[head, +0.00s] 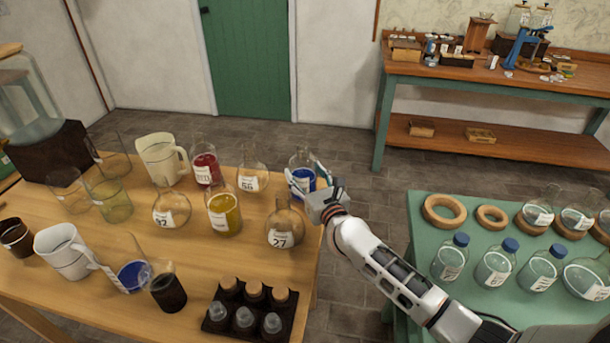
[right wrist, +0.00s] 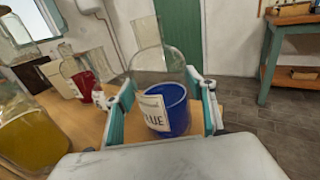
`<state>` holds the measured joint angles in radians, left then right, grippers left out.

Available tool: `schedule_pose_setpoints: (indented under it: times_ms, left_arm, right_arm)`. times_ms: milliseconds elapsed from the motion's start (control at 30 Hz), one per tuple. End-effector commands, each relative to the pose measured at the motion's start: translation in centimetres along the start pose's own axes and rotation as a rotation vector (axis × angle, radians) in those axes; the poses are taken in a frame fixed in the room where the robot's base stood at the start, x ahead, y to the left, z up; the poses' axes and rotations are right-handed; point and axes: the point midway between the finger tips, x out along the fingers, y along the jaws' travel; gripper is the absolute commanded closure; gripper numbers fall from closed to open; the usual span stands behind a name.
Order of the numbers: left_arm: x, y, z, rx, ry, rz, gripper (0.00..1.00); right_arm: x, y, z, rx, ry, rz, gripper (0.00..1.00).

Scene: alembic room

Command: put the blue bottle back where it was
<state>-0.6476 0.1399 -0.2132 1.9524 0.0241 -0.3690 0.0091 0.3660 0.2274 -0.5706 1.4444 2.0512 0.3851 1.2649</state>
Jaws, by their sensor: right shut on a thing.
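The blue bottle (head: 303,178) is clear glass with a white label and blue liquid in its lower part. It is at the right edge of the wooden table (head: 285,255) in the head view. My right gripper (head: 309,181) is shut on it, with a finger on each side. In the right wrist view the bottle (right wrist: 163,105) stands nearly upright between the teal fingers, its label partly showing. I cannot tell whether its base touches the table. My left gripper is not in view.
A red bottle (head: 206,165), a yellow bottle (head: 224,212) and clear flasks (head: 282,228) stand nearby. A dark rack (head: 249,311) holds small bottles at the front. A green table (head: 425,241) with cork rings and blue-capped bottles is to the right, across a floor gap.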

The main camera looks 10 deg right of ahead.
Motion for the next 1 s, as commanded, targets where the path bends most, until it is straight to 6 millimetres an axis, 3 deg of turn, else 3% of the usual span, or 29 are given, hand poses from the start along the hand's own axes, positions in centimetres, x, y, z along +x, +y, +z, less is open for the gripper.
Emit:
schedule_pose_setpoints:
  times_ms: [267,300,367,767,1000]
  left_arm:
    - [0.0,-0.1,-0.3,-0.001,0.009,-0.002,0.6]
    - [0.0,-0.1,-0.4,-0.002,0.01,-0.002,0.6]
    - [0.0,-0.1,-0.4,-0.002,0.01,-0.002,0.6]
    - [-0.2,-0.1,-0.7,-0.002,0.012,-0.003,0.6]
    - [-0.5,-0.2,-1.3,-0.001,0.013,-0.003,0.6]
  right_arm:
    - [0.1,0.0,0.1,-0.001,-0.005,0.001,0.9]
    - [0.0,0.0,-0.2,-0.001,-0.001,0.0,0.4]
    - [0.0,0.0,-0.2,-0.001,-0.001,0.0,0.28]
    - [0.0,0.0,0.2,-0.001,-0.001,0.0,0.28]
    - [-3.6,0.0,0.1,-0.001,0.001,0.001,0.28]
